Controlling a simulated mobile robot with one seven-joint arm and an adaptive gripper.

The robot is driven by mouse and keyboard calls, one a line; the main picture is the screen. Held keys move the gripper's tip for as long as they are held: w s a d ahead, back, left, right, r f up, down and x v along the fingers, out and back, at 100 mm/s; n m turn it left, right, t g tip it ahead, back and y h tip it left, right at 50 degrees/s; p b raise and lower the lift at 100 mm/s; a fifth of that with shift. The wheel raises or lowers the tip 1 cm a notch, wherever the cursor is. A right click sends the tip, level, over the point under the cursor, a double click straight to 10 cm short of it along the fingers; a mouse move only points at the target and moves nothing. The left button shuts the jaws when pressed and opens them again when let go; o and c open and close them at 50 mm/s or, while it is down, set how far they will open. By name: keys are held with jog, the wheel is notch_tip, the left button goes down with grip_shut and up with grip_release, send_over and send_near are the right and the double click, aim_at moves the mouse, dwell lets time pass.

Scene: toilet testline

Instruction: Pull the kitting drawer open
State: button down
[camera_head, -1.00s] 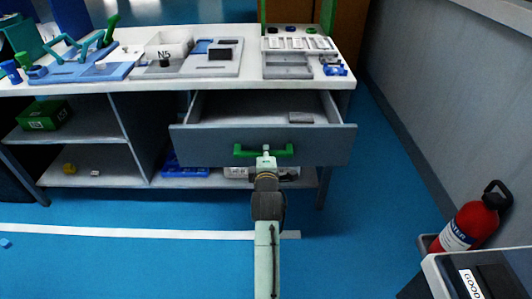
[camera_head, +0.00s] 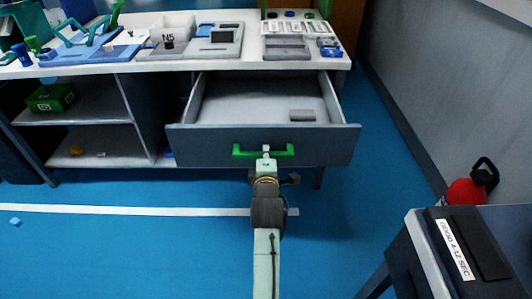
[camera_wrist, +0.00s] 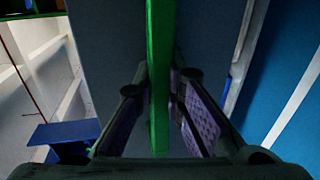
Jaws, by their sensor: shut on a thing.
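The kitting drawer (camera_head: 215,145) is under the right half of the white workbench and stands well open. Its pale inside shows, with a small grey block (camera_head: 302,115) lying toward the right. A green bar handle (camera_head: 248,152) runs across the middle of its dark front. My gripper (camera_head: 265,153) is at the middle of the handle. In the wrist view the green handle (camera_wrist: 160,80) runs between the two fingers of my gripper (camera_wrist: 160,110), which are closed on it. The arm hides the floor below the handle.
The workbench top (camera_head: 125,65) holds trays, green and blue fixtures and small parts. Open shelves at the left hold a green box (camera_head: 50,98).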

jog(key=c, duration=1.7)
grip_release()
jog(key=shift+o, duration=0.2)
jog(key=shift+s, duration=0.1)
jog(key=v, duration=0.7)
jog(key=shift+s, duration=0.2)
